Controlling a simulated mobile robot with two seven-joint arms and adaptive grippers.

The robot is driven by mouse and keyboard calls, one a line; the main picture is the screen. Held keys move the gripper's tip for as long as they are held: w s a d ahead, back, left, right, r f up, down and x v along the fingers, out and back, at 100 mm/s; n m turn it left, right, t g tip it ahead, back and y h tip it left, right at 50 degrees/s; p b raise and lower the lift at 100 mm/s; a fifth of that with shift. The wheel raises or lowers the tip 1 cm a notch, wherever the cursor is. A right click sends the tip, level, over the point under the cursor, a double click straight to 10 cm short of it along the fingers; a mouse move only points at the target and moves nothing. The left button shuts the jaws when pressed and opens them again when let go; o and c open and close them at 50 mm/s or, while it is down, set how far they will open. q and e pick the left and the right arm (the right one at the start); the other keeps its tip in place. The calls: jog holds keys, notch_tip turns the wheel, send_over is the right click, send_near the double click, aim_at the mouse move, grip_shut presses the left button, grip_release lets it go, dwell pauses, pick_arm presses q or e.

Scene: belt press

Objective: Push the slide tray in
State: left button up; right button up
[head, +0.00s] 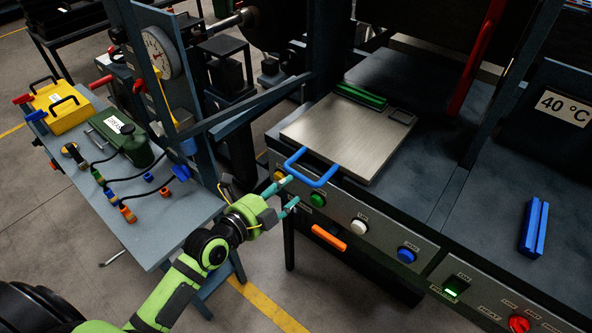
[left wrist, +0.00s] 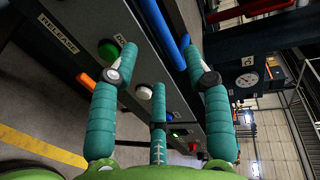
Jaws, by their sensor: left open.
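The slide tray (head: 350,136) is a flat brushed-metal plate lying on the dark press bed. Its blue loop handle (head: 318,178) sticks out over the front panel; a blue bar, likely this handle, runs past my fingertips in the left wrist view (left wrist: 170,32). My left gripper (head: 288,192) is open, teal fingers apart, with its tips just left of the handle in the head view. Nothing is held between the fingers. Whether a finger touches the handle I cannot tell. My right gripper is not in view.
The front panel carries a green button (head: 318,199), a white button (head: 358,227), a blue button (head: 406,255) and an orange handle (head: 329,238). A green bar (head: 362,95) lies behind the tray. A side table (head: 178,215) with tools stands left.

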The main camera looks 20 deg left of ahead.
aim_at(301, 179)
pick_arm(q)
jog(key=p+x, duration=0.1)
jog(key=x, duration=0.5)
jog(key=shift+w+d+r+p, duration=0.1)
jog(key=shift+w+d+p, duration=0.05)
jog(key=shift+w+p, duration=0.2)
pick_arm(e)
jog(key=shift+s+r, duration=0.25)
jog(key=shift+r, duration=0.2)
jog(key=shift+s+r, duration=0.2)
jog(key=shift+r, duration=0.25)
pick_arm(q)
grip_shut()
